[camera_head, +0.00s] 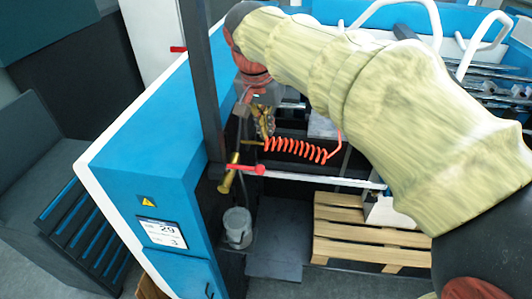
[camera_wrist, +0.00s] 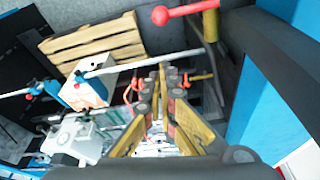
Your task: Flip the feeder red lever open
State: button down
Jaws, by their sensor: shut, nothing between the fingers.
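The red lever (camera_head: 243,168) sticks out to the right from a dark upright post beside the blue housing, with a round red knob at its end. It lies about level in the head view. In the wrist view the red lever (camera_wrist: 185,11) is at the top edge, knob to the left, beside a brass-coloured piece (camera_wrist: 211,25). My gripper (camera_head: 266,130) is above the lever in the head view, apart from it. In the wrist view my gripper (camera_wrist: 169,73) has its yellow fingers together and empty, with the lever beyond the tips.
An orange coiled hose (camera_head: 300,150) hangs right of my gripper. A metal bar (camera_head: 330,180) runs right from near the knob. A wooden pallet (camera_head: 365,235) and a grey bucket (camera_head: 238,225) stand below. The blue housing (camera_head: 150,180) bounds the left side.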

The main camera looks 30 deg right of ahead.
aim_at(245, 168)
jog(key=shift+f, duration=0.15)
notch_tip(245, 168, down, 8)
jog(key=p, duration=0.3)
jog(key=shift+s+a+f, duration=0.25)
jog(key=shift+a, duration=0.1)
jog(key=shift+s, duration=0.15)
dwell(0.4)
